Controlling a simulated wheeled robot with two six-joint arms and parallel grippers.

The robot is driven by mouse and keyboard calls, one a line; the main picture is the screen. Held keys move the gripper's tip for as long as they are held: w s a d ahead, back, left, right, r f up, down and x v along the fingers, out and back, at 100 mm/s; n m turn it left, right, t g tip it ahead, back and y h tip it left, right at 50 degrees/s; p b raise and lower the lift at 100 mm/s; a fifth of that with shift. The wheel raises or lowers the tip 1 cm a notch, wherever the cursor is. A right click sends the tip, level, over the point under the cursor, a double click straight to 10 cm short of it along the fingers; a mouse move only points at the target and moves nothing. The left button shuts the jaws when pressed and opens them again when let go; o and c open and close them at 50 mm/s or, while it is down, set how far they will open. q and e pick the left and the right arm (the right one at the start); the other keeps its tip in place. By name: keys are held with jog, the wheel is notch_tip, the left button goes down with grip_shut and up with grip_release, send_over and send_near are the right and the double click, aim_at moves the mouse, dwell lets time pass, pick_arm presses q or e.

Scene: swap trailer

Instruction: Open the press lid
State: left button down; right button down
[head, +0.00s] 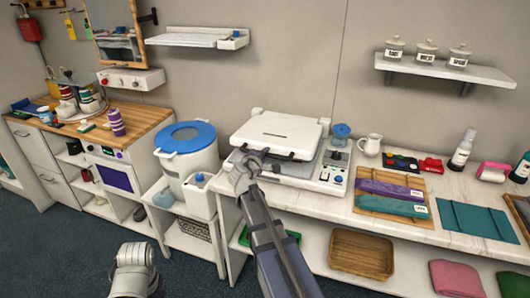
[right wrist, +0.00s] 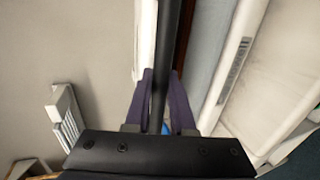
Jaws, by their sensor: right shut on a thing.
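The press (head: 318,180) stands on the white counter, a white flat machine with a lid (head: 282,131) on top. A black handle bar (head: 281,155) runs along the lid's front edge. My right gripper (head: 264,155) is at the left part of this handle. In the right wrist view the dark bar (right wrist: 168,60) passes between the two purple fingers (right wrist: 160,100), which are shut on it. Part of my left arm shows low in the head view, but its gripper does not.
A white bin with a blue lid (head: 186,134) stands left of the press. A shelf with jars (head: 446,70) hangs above right. The wall is close behind.

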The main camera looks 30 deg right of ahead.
jog(key=w+d+r+g+y+p, duration=0.1)
jog(key=w+d+r+p, duration=0.1)
jog(key=r+p, duration=0.75)
jog(key=w+d+r+y+p, duration=0.1)
jog(key=w+d+r+p, duration=0.15)
jog(key=r+p, duration=0.65)
jog(key=w+d+r+p, duration=0.8)
jog(key=d+r+p, duration=0.2)
jog(key=r+p, duration=0.1)
jog(key=shift+p, duration=0.8)
jog(key=shift+d, duration=0.1)
jog(key=c, duration=0.8)
grip_release()
jog(key=shift+o, duration=0.2)
